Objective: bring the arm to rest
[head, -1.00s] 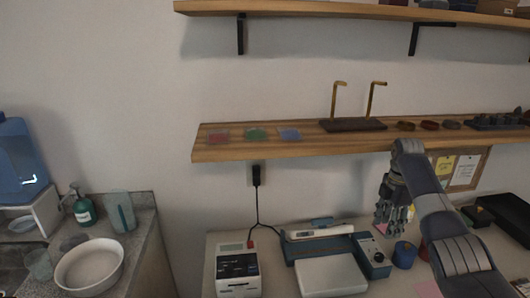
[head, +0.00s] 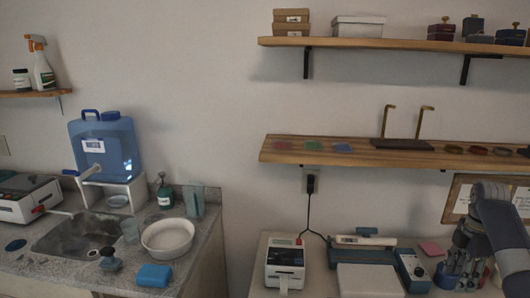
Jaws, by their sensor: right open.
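My right gripper (head: 463,268) is at the lower right of the head view, with its fingers pointing down and apart. It hangs in front of the bench (head: 325,282), over its right part, and holds nothing that I can see. My right arm (head: 497,230) comes in from the right edge. My left gripper and left arm are not in the picture.
A scale-like device (head: 368,280) and a label printer (head: 285,262) stand left of the gripper. At left are a sink (head: 75,238), white bowl (head: 168,238) and blue water jug (head: 107,145).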

